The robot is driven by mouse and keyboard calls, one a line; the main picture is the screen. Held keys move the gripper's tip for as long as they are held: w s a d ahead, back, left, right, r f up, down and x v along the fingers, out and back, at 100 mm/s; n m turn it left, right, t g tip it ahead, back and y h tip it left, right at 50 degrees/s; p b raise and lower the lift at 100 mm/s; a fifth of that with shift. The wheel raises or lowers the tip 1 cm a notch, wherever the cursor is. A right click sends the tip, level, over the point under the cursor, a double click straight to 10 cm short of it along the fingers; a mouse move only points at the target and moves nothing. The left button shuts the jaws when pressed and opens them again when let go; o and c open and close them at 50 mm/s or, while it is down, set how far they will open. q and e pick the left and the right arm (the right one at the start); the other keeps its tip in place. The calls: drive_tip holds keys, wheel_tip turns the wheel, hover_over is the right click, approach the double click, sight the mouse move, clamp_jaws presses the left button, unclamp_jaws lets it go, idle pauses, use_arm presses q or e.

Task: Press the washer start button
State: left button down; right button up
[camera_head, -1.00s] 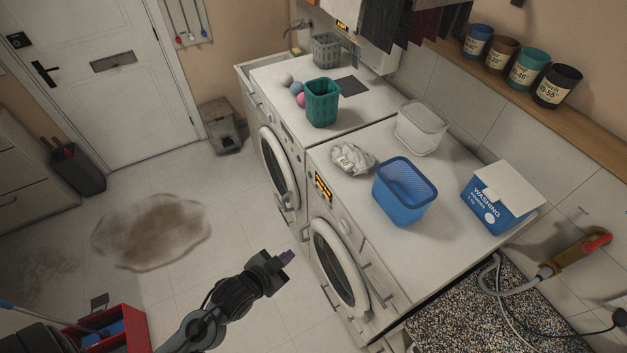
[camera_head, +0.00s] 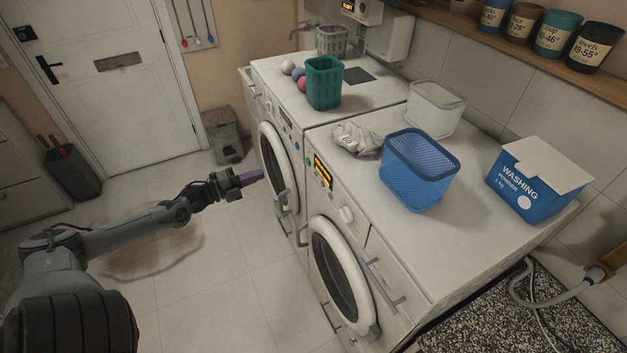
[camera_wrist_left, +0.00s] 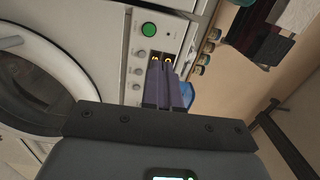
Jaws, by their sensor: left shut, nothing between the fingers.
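Two white front-loading machines stand side by side; neither is labelled as the washer. The nearer machine (camera_head: 384,262) has a lit orange display (camera_head: 322,172) and a knob (camera_head: 346,214). In the left wrist view, a round green button (camera_wrist_left: 149,30) sits on a white panel beside an orange display (camera_wrist_left: 156,58) and several small knobs. My left gripper (camera_head: 256,176) is in front of the machines, apart from them, its purple fingers shut and empty. In the left wrist view the fingers (camera_wrist_left: 168,70) partly cover the display, while the green button is unobstructed. My right gripper is not in view.
A blue basket (camera_head: 418,178), a crumpled white bag (camera_head: 357,139), a clear tub (camera_head: 433,108) and a washing powder box (camera_head: 541,180) stand on the nearer machine. A green basket (camera_head: 324,83) stands on the farther one. The round doors are shut. Floor before them is clear.

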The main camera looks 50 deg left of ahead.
use_arm(q)
drive_tip(key=shift+w+f+m+h+b, duration=0.3)
drive_tip(key=shift+w+f+m+b, duration=0.2)
drive_tip(key=shift+f+b, duration=0.45)
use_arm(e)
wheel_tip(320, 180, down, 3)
use_arm(q)
drive_tip(key=shift+w+r, duration=0.1)
drive_tip(key=shift+w, duration=0.05)
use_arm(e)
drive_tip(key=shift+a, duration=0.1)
use_arm(q)
drive_tip(key=b, duration=0.4)
approach(307, 162)
drive_tip(key=w, duration=0.2)
drive_tip(key=w+d, duration=0.1)
drive_tip(key=w, duration=0.2)
drive_tip(key=shift+r, duration=0.2)
drive_tip(key=shift+w+d, duration=0.15)
drive_tip(key=shift+w, duration=0.65)
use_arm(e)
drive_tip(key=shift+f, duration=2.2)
